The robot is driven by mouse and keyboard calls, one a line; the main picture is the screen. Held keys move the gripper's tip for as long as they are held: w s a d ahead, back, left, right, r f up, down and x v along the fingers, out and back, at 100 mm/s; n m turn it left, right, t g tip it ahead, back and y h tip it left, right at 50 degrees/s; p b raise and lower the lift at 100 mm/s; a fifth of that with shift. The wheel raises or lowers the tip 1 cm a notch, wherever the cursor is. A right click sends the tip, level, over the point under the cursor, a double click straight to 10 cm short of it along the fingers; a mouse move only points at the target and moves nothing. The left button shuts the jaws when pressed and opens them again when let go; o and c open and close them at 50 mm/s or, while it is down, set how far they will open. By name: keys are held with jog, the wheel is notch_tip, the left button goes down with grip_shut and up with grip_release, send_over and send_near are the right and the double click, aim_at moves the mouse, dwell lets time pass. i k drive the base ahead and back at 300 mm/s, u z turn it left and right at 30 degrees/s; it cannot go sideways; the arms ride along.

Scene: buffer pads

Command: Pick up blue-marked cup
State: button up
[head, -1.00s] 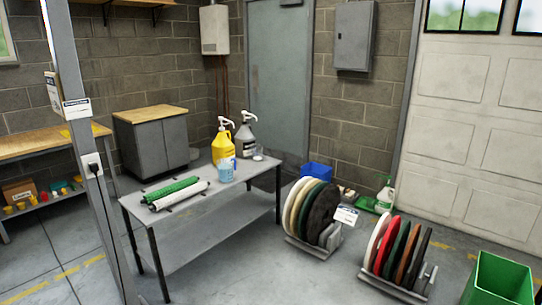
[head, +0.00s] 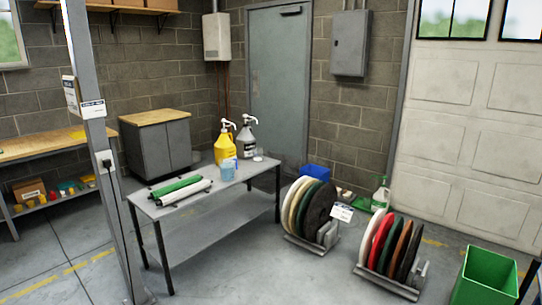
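A light-blue, see-through container (head: 228,171) stands on the grey metal table (head: 205,212), in front of a yellow jug (head: 225,146). A small clear cup (head: 258,156) stands behind it to the right, near the table's back end. No blue mark can be made out on the clear cup, and I cannot tell which of the two is the blue-marked cup. My gripper is not in view.
A grey pump jug (head: 246,143) and green and white rollers (head: 180,190) share the table. A grey post (head: 110,200) stands left of it. Disc racks (head: 312,213) (head: 390,250) and a green bin (head: 487,277) stand right. Floor between is clear.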

aim_at(257, 151)
jog(key=u, duration=0.15)
jog(key=i, duration=0.95)
jog(key=z, duration=0.1)
jog(key=k, duration=0.65)
jog(key=z, duration=0.2)
jog(key=i, duration=1.95)
jog(key=u, duration=0.25)
